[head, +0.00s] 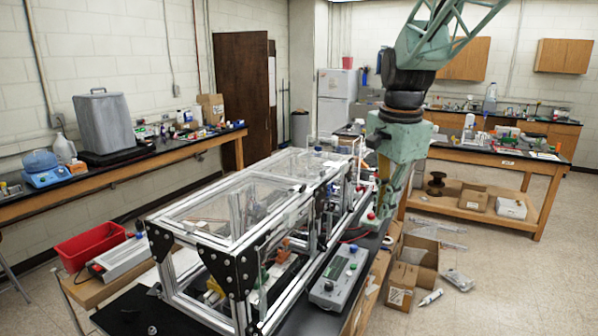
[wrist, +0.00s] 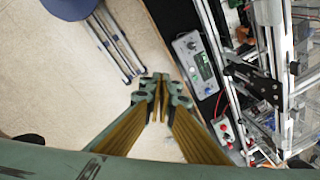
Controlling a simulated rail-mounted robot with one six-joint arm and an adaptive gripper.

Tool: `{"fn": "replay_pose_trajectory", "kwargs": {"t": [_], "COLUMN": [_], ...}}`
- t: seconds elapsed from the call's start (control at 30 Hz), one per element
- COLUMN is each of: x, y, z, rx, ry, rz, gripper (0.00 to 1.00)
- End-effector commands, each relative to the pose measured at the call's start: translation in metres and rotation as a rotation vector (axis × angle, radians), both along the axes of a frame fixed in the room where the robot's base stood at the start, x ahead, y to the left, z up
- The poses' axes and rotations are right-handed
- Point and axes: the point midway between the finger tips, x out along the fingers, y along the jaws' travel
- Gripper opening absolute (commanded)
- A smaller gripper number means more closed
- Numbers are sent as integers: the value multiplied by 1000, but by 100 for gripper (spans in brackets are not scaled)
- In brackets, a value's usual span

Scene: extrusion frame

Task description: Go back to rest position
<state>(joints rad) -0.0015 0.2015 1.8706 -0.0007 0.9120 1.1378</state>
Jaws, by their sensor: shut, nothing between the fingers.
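My gripper (wrist: 161,80) shows in the wrist view with its two yellow-lined fingers together at the tips and nothing between them. It points over bare floor and the edge of the black bench top. In the head view my green arm comes down from the top right beside the extrusion frame (head: 237,215). The frame has aluminium bars, clear panels and black corner plates. It also stands at the right of the wrist view (wrist: 280,62).
A grey control box (head: 338,277) lies beside the frame and shows in the wrist view (wrist: 197,62). Open cardboard boxes (head: 402,286) stand on the floor at right. A red bin (head: 90,246) sits at left. Open floor (head: 520,270) lies at right.

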Motion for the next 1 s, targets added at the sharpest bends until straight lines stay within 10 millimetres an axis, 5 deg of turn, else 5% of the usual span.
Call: {"fn": "replay_pose_trajectory", "kwargs": {"t": [1.0], "x": [-184], "y": [-1], "z": [27], "rx": [-96], "ry": [-80], "rz": [476], "gripper": [0]}}
